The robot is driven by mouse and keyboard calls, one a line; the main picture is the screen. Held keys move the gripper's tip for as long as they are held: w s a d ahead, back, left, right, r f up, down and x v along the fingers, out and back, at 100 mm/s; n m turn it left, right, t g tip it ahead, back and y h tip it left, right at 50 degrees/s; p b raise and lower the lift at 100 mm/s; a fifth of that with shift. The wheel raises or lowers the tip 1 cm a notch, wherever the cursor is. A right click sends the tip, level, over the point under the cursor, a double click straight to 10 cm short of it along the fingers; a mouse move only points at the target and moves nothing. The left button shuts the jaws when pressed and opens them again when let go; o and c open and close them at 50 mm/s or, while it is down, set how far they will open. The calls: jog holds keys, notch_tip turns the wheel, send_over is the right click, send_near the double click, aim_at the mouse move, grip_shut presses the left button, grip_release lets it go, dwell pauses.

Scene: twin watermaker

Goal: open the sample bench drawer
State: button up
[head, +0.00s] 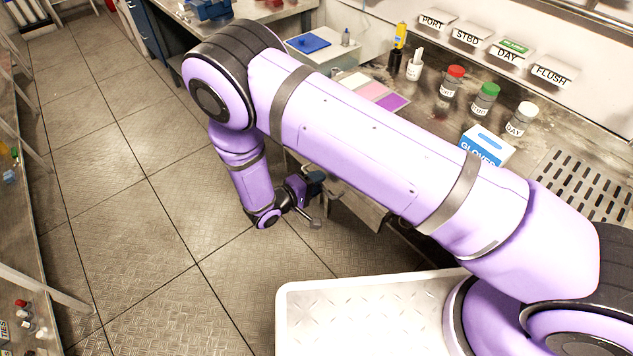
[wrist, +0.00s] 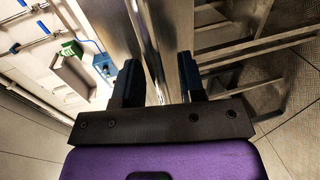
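My gripper (head: 314,200) is low in front of the sample bench, and my arm hides much of the bench front in the head view. In the wrist view the two dark fingers of my gripper (wrist: 160,82) stand apart, with a visible gap between them. Upright-looking grey metal faces and a narrow bright metal edge (wrist: 154,55) run through that gap; I cannot tell whether the fingers touch it. A grey metal panel (head: 352,208), perhaps the drawer, shows below the bench top beside my gripper. I cannot tell how far the drawer stands out.
The bench top holds a glove box (head: 486,147), several capped bottles including a red-capped one (head: 453,80), and a colored chart (head: 375,90). A slotted drain (head: 585,185) lies at right. The tiled floor (head: 150,190) to the left is clear. Shelving stands at the far left edge.

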jog(key=v, duration=1)
jog(key=shift+s+a, duration=0.2)
jog(key=shift+a, duration=0.15)
dwell(0.3)
